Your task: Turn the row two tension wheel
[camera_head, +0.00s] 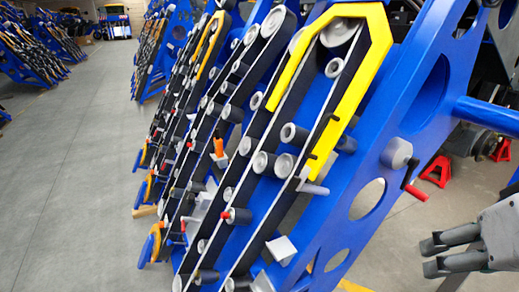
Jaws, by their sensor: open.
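A blue harvester chassis (425,95) with several slanted belt rows and grey rollers fills the middle. I cannot tell for certain which part is the row two tension wheel. A grey round knob with a red crank handle (416,191) sits on the chassis's right side plate. A grey roller with a red-tipped end (238,216) sits low among the belts, and an orange part (218,148) stands higher up. My gripper (428,258) is at the lower right, open and empty, pointing left. It is apart from the chassis and its wheels.
A yellow angled guard (355,98) covers the near belt's top. A blue crossbar (490,115) juts right above my gripper. Red stands (437,170) are on the floor behind. More blue chassis stand at the back left. Grey floor (70,180) on the left is clear.

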